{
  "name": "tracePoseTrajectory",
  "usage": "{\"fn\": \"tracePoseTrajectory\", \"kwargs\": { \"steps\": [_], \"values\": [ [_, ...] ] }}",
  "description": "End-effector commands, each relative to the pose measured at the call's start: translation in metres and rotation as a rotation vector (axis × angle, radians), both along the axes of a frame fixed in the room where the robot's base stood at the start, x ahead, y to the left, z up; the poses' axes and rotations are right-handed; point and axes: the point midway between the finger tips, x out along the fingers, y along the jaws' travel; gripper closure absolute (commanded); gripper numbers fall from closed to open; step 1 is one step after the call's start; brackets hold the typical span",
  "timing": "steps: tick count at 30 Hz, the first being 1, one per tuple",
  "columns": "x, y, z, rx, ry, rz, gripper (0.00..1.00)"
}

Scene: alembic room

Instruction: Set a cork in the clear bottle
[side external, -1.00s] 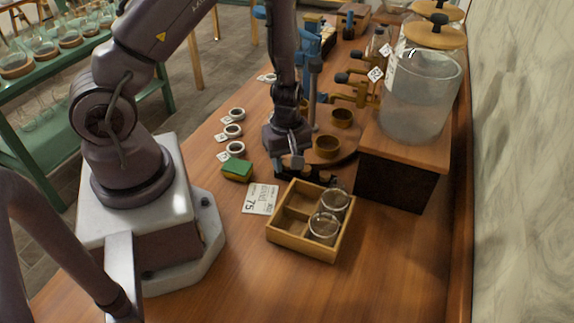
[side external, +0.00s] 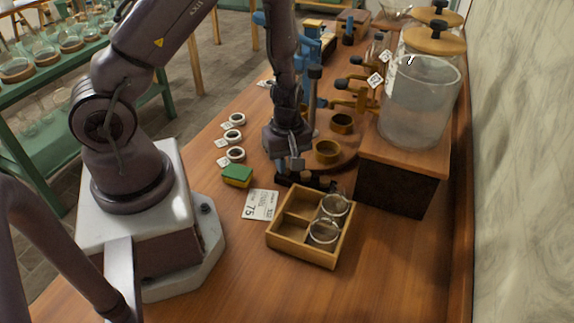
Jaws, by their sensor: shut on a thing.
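My gripper (side external: 296,164) points down over a low black rack (side external: 287,180) behind the wooden crate. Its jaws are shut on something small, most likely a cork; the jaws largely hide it. Small tan tops, likely corks, show in the rack just right of my fingers. Two clear glass vessels stand in the right-hand compartments of the crate (side external: 287,248): a front one (side external: 322,233) and a back one (side external: 335,208). I cannot tell for certain which is the clear bottle. My gripper is apart from both vessels.
A price card (side external: 260,204) and a green-and-yellow sponge (side external: 237,175) lie left of the crate. A large glass jar (side external: 420,105) stands on a wooden box at right. Brown cups (side external: 327,152) and a blue stand are behind. The front tabletop is clear.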

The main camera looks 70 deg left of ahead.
Motion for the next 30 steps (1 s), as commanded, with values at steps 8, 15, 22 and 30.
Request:
{"fn": "tracePoseTrajectory", "kwargs": {
  "steps": [8, 15, 22, 30],
  "values": [
    [0.001, -0.001, 0.047, 0.000, -0.007, -0.005, 1.00],
    [0.000, 0.002, 0.083, -0.001, -0.004, 0.008, 1.00],
    [0.013, 0.058, 0.113, 0.002, -0.007, 0.104, 1.00],
    [0.023, 0.114, 0.157, 0.001, -0.004, 0.057, 1.00]
  ]
}}
